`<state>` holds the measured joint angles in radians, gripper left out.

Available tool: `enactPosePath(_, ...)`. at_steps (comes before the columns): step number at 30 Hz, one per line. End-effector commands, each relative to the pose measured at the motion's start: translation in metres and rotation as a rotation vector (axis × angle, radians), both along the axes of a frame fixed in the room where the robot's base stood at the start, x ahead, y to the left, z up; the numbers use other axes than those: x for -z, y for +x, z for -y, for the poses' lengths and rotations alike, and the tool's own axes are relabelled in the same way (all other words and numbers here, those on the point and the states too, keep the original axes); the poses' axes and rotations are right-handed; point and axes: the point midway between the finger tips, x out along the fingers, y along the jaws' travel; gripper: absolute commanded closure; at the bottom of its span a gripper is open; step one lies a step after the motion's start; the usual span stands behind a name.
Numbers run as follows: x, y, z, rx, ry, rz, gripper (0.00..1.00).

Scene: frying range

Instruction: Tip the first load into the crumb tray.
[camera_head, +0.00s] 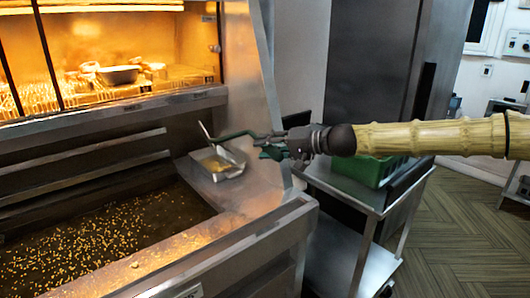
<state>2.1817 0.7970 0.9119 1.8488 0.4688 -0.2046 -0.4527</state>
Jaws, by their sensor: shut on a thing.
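My gripper (268,145) reaches in from the right and is shut on a thin dark green handle (235,134). The handle runs left from the jaws to above a small metal tray. What sits at its far end is too small to make out. The metal tray (238,173) stands on the steel ledge at the right end of the fryer. Something yellowish-brown (215,164) shows inside it; I cannot tell whether it lies in the tray or in a tool over it. A thin pale rod (205,130) slants up at the tray's back left.
The fryer vat (95,240) at lower left holds dark oil with many floating crumbs. A lit warming cabinet (130,60) with a metal pan (118,75) stands behind. A steel trolley (345,198) with a green crate (362,172) is below my arm.

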Motion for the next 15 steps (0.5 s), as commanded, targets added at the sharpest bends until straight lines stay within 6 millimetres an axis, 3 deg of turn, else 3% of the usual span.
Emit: enactPosePath(15,0.0117,0.0042,0.0104,0.001,0.107,-0.040,1.00)
